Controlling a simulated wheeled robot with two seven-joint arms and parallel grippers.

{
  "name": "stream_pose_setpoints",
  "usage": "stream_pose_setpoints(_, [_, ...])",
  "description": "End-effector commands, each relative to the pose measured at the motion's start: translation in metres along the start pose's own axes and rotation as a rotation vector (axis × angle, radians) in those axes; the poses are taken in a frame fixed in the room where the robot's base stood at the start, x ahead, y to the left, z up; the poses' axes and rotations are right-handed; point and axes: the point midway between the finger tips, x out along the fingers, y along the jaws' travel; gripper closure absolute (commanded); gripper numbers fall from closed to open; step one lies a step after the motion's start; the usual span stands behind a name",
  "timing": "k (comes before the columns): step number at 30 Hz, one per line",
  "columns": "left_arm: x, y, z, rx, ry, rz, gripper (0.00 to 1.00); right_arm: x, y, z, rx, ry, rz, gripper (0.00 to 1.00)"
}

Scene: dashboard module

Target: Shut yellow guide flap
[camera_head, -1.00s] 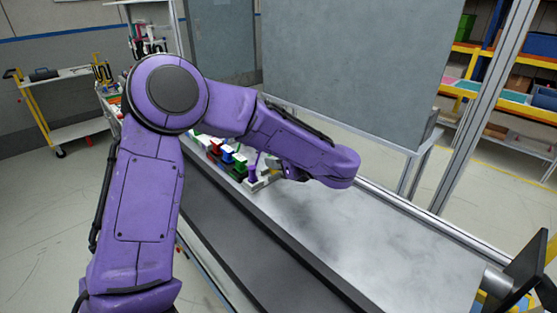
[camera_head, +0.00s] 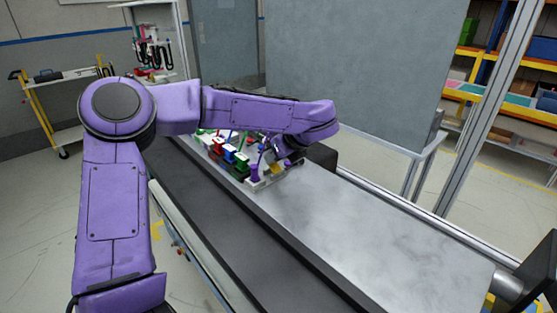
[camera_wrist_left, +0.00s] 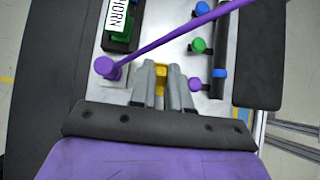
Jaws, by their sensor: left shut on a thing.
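The yellow guide flap (camera_wrist_left: 159,80) shows between the grey fingers of my left gripper (camera_wrist_left: 161,83) in the left wrist view. The fingers are shut on it and cover most of it, so its angle is hard to tell. In the head view the yellow flap (camera_head: 277,169) is a small patch at the near end of the white dashboard module (camera_head: 262,183), just below my left gripper (camera_head: 284,163). My right gripper is not in view.
A purple post (camera_wrist_left: 107,68) with a purple cable (camera_wrist_left: 170,36) stands left of the fingers. A green HORN block (camera_wrist_left: 121,30) lies beyond. Green (camera_wrist_left: 198,44) and purple (camera_wrist_left: 194,84) knobs stand right. The near grey bench top (camera_head: 370,220) is clear.

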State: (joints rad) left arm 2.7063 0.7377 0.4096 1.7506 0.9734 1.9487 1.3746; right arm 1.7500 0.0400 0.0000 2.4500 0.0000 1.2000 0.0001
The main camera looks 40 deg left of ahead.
Motion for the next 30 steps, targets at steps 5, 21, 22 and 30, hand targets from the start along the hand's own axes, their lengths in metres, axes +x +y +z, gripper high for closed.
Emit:
stream_pose_setpoints(5, [0.009,0.000,0.005,-0.004,0.172,-0.001,1.00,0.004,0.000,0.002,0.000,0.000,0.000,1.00])
stream_pose_setpoints(21, [0.028,0.000,0.011,-0.003,0.573,0.001,1.00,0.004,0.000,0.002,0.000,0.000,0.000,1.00])
stream_pose_setpoints(22, [0.028,0.000,0.011,-0.003,0.587,0.001,1.00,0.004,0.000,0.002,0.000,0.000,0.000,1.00])
stream_pose_setpoints(30, [0.032,0.000,0.011,-0.001,0.660,0.000,1.00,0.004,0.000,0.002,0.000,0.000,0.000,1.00])
